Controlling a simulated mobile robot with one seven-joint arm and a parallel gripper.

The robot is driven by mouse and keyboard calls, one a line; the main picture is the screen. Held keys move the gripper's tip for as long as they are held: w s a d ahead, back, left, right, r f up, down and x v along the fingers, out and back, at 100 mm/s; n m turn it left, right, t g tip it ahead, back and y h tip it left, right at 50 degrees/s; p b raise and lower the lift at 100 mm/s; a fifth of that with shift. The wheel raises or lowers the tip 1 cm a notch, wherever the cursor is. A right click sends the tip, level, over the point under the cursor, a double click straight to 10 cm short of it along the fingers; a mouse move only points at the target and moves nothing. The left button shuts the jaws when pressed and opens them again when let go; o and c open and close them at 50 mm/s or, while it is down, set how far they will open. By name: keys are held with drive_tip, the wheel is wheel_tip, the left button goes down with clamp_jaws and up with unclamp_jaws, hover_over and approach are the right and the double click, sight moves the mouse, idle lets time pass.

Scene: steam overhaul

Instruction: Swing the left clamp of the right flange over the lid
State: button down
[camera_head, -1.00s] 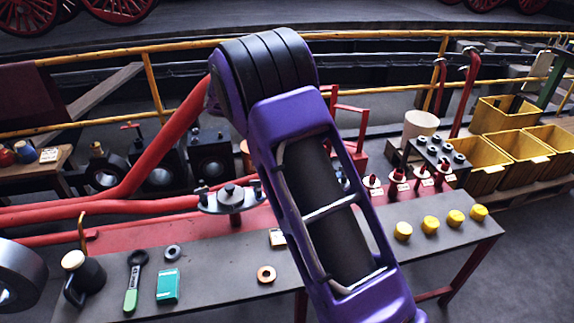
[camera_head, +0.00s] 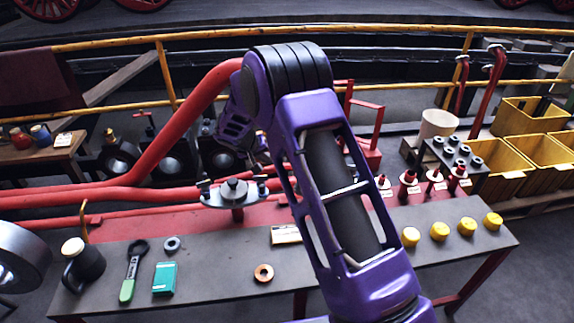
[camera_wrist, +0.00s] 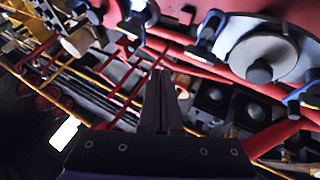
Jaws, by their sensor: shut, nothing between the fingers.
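A flange with a round grey lid (camera_head: 234,189) and a clamp at each side shows on the red pipework in the head view, left of my arm. The right flange is hidden behind my arm there. In the wrist view a large round lid (camera_wrist: 262,55) with blue clamps (camera_wrist: 210,26) is near at the upper right. A smaller part with blue clamps (camera_wrist: 148,11) at the top edge may be the right flange; its clamps' positions over the lid are unclear. My gripper (camera_wrist: 160,73) is shut and empty, touching no clamp that I can see.
A thick red pipe (camera_head: 165,135) rises beside the arm. Yellow bins (camera_head: 490,160) stand at the right.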

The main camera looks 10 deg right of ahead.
drive_tip(key=w+d+f, duration=0.5)
drive_tip(key=d+f, duration=0.3)
drive_tip(key=shift+b, duration=0.35)
drive_tip(key=shift+a, duration=0.1)
